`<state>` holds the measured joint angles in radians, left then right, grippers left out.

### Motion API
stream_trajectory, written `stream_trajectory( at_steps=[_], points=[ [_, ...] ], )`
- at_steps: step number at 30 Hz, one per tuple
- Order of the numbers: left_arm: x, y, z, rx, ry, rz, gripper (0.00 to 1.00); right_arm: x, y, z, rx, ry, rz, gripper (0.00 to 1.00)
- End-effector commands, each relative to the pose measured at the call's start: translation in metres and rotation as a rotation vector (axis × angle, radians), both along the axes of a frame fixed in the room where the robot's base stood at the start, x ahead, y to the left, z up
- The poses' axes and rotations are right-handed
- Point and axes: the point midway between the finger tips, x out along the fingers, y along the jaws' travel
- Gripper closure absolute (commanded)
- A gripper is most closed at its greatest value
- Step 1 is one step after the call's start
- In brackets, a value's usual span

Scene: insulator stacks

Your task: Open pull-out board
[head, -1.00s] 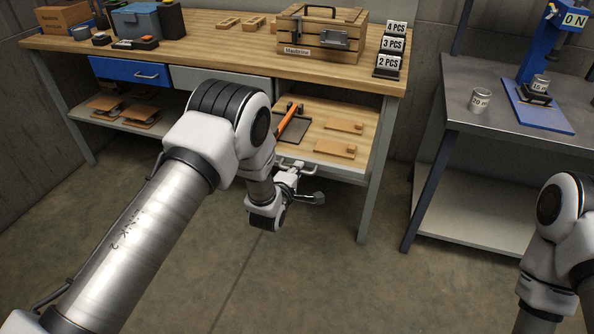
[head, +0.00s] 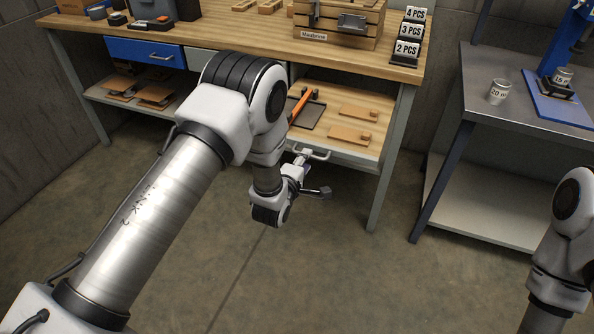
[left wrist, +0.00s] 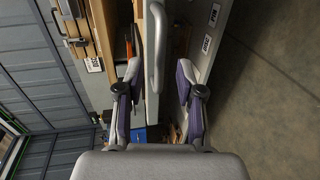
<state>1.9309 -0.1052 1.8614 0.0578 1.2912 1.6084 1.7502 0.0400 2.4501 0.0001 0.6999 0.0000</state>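The pull-out board (head: 340,94) is a pale wooden panel under the right part of the workbench, with a light metal handle (head: 318,155) on its front edge. In the left wrist view the handle (left wrist: 155,55) stands between the two spread fingers of my left gripper (left wrist: 158,70), with visible gaps at both sides. My right arm shows at the right edge of the head view; its gripper is out of frame.
An orange-handled hammer (head: 301,105) on a dark tray and wooden pieces (head: 352,136) lie on the board. A blue drawer (head: 146,52) is at the left. A wooden crate (head: 337,22) and number signs (head: 408,48) stand on the bench top. A grey table (head: 490,120) stands right. The floor in front is clear.

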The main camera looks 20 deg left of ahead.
Motion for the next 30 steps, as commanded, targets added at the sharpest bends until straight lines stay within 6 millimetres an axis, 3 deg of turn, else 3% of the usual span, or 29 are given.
stream_trajectory(
  at_steps=[3, 9, 13, 26, 29, 30],
  points=[
    [-0.032, 0.001, 0.007, 0.001, 0.003, 0.0, 0.63, 0.0, 0.0, 0.0, 0.0, 0.0, 0.0, 0.6],
    [-0.07, 0.003, 0.015, 0.0, 0.001, 0.002, 0.63, 0.0, 0.0, 0.0, 0.0, 0.0, 0.0, 0.6],
    [-0.079, 0.004, 0.017, -0.001, -0.001, 0.002, 0.63, 0.0, 0.0, 0.0, 0.0, 0.0, 0.0, 0.6],
    [-0.079, 0.004, 0.017, -0.001, 0.0, 0.002, 0.63, 0.0, 0.0, 0.001, 0.0, 0.0, 0.0, 0.6],
    [-0.087, 0.009, 0.017, -0.005, 0.034, 0.014, 0.63, 0.0, 0.0, 0.018, 0.0, 0.0, 0.0, 0.6],
    [-0.099, 0.016, 0.013, -0.01, 0.077, 0.03, 0.63, 0.0, 0.0, 0.032, 0.0, 0.001, 0.0, 0.6]
  ],
)
